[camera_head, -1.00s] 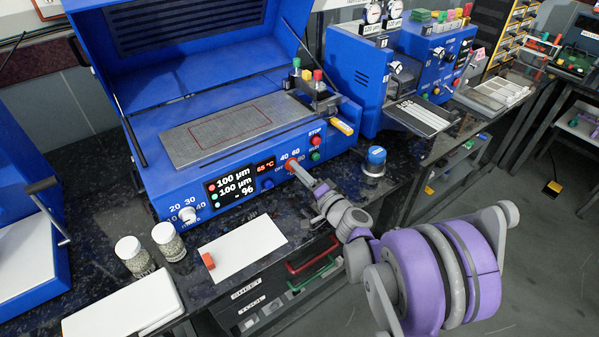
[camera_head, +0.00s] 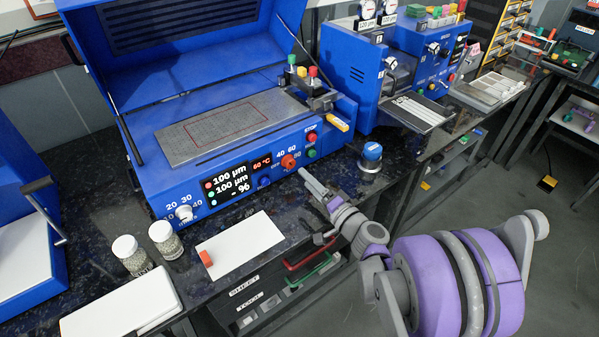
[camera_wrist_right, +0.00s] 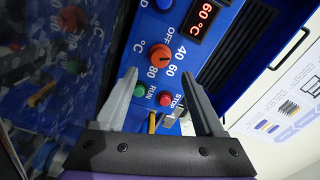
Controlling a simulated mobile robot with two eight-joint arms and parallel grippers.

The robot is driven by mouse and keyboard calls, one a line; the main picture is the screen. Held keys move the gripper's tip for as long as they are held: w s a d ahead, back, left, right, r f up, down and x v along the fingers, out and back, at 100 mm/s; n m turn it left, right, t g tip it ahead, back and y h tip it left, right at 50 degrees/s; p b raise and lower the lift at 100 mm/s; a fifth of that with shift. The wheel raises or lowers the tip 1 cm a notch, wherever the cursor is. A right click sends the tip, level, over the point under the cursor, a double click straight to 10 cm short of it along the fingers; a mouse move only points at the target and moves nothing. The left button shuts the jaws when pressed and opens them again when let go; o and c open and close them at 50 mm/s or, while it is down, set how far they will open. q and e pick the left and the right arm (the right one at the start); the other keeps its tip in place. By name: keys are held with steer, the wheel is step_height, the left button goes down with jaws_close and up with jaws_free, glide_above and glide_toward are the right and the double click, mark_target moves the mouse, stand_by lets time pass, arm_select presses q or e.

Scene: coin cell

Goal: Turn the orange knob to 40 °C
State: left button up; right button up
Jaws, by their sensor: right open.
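The orange knob (camera_head: 289,161) sits on the front panel of the blue coating machine (camera_head: 165,195), among the marks OFF, 40, 60 and 80. The red display (camera_head: 262,164) beside it reads 60 °C. In the right wrist view the orange knob (camera_wrist_right: 160,56) is uncovered, and the display (camera_wrist_right: 205,18) also reads 60 °C. My right gripper (camera_head: 305,172) is open and empty, a little in front of and below the knob, not touching it. In the right wrist view its two fingers (camera_wrist_right: 165,92) are spread apart below the knob. My left gripper does not show.
A blue-capped jar (camera_head: 371,158) stands on the bench to the right. Two glass jars and a white sheet (camera_head: 240,244) lie in front.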

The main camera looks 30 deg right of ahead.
steer(key=shift+s+d, duration=0.15)
steer(key=shift+s, duration=2.15)
